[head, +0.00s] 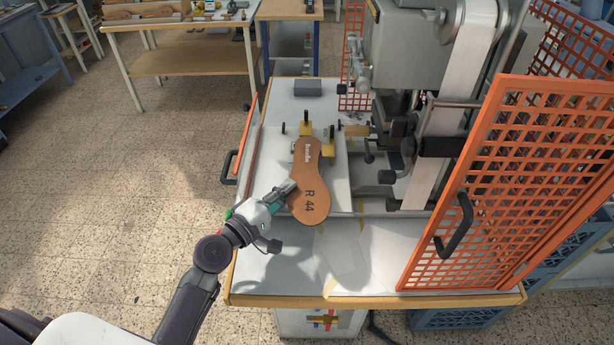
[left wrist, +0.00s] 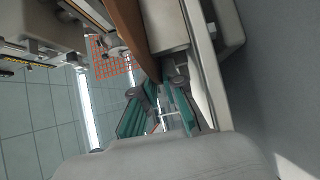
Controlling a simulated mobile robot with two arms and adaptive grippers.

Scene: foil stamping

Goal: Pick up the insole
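The insole (head: 308,180) is brown, marked "R 44" on its wide near end, and lies on the machine's white work plate with its narrow end at the yellow stops. My left gripper (head: 286,189) is at the left edge of the wide end, its fingertips meeting that edge. In the left wrist view the brown insole (left wrist: 128,32) runs down to the tips of the green-padded fingers (left wrist: 163,85). The fingers stand a little apart with the insole's edge at their tips. Whether they press on it is unclear. My right gripper is out of view.
The grey stamping machine (head: 420,50) stands behind and right of the plate. Orange mesh guards (head: 500,185) stand open at the right, and a narrow one with a black handle (head: 229,166) is at the left. The table's near part (head: 275,275) is largely clear.

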